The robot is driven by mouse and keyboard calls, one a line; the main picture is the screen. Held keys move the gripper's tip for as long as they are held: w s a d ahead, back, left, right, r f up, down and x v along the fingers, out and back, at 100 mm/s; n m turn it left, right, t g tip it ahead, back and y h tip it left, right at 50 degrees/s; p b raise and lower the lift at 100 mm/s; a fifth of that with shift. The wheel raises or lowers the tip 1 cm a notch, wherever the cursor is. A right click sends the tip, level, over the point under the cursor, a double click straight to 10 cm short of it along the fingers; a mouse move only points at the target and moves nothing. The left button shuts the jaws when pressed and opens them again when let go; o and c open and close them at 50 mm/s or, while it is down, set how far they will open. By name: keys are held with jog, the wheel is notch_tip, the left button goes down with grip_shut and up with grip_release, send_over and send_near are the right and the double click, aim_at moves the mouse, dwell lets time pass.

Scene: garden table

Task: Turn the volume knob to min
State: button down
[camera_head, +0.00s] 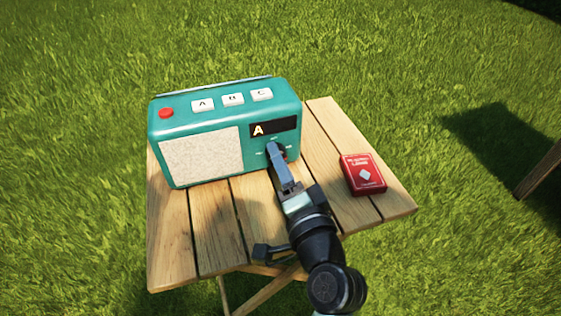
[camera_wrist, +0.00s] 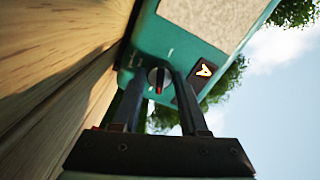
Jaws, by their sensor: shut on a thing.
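The teal radio (camera_head: 222,125) stands on the wooden table, its display showing "A". Its dark round volume knob (camera_head: 282,148) is below the display and mostly hidden by my gripper in the head view. My gripper (camera_head: 274,149) reaches the radio's front and is shut on the knob. In the wrist view, the two fingers (camera_wrist: 158,84) lie on either side of the knob (camera_wrist: 154,76). The knob's red mark points to the bottom of that picture, toward the radio's right side. The small white labels around the knob are too small to read.
A red card box (camera_head: 362,174) lies on the slatted table (camera_head: 215,225), right of my gripper. Buttons A, B and C (camera_head: 232,99) and a red button (camera_head: 166,113) are on the radio's top. The table's front left is clear.

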jog(key=shift+c, duration=2.1)
grip_release()
jog(key=shift+s, duration=0.1)
jog(key=p+v, duration=0.2)
jog(key=v, duration=1)
jog(key=shift+s, duration=0.4)
jog(key=shift+d+p, duration=0.15)
jog(key=shift+p, duration=0.15)
